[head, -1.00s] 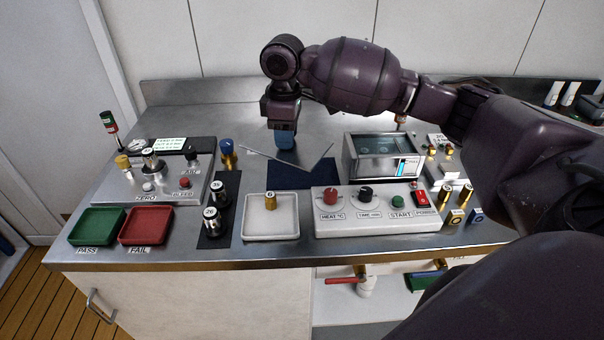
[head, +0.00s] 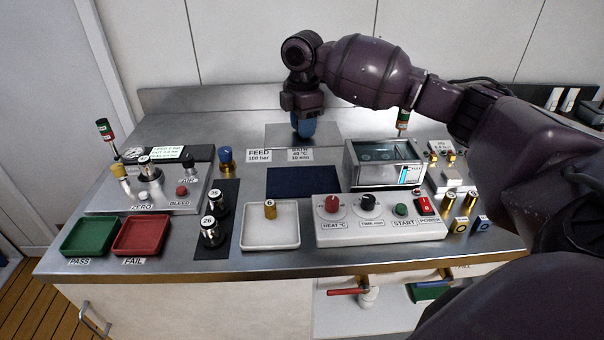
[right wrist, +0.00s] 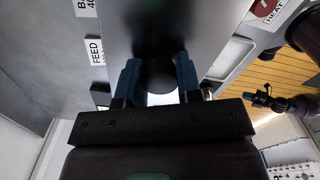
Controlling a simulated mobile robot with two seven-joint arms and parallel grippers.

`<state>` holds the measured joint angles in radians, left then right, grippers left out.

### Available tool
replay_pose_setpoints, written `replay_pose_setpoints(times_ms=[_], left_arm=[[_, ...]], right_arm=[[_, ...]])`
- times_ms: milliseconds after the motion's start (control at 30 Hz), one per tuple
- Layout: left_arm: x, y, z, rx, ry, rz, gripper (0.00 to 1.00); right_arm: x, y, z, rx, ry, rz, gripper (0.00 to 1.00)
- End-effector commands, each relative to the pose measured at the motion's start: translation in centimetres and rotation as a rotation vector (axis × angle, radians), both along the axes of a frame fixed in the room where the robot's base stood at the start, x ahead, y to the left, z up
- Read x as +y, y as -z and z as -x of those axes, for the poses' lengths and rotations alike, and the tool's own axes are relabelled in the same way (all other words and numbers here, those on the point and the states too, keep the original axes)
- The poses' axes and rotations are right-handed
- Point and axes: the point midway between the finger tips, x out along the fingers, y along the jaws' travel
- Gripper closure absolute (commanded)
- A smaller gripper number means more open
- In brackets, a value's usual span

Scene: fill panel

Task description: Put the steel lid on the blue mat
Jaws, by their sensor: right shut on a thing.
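The steel lid (head: 322,132) is a flat grey plate at the back middle of the counter, behind the blue mat. My right gripper (head: 304,130) points down over it. In the right wrist view my right gripper (right wrist: 158,72) has its blue fingers shut on the lid's dark round knob (right wrist: 157,78), with the plate (right wrist: 150,25) spreading beyond. The lid looks about level; its height above the counter cannot be told. The blue mat (head: 305,183) is dark, flat and bare, in front of the lid. My left gripper is not in view.
The steel bath box (head: 383,163) stands open, right of the mat. FEED and BATH labels (head: 275,155) lie between lid and mat. The heater panel (head: 375,230) and a white tray (head: 271,238) are in front. Weights (head: 211,230) stand left on a dark strip.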

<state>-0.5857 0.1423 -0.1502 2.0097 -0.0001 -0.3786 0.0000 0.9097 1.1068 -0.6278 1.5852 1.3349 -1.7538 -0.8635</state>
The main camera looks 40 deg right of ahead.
Motion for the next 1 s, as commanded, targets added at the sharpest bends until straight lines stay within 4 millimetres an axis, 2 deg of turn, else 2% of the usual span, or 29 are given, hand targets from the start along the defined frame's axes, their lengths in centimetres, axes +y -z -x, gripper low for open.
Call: replay_pose_setpoints(times_ms=[33, 100, 300, 633, 900, 1000], left_arm=[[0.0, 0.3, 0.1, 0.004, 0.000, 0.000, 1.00], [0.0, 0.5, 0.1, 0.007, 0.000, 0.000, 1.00], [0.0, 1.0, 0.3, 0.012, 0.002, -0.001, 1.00], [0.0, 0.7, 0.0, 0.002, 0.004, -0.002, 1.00], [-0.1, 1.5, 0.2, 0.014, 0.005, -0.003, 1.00], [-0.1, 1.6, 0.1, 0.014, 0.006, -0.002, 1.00]], right_arm=[[0.0, 1.4, 0.0, 0.004, 0.001, -0.001, 1.00], [0.0, 2.9, 0.0, 0.003, 0.001, 0.001, 1.00], [0.0, 6.6, 0.0, 0.002, 0.002, 0.000, 1.00], [0.0, 8.7, 0.0, 0.000, 0.001, 0.000, 1.00], [0.0, 12.8, 0.0, 0.003, 0.001, 0.000, 1.00], [0.0, 13.7, 0.0, 0.000, 0.001, 0.000, 1.00]])
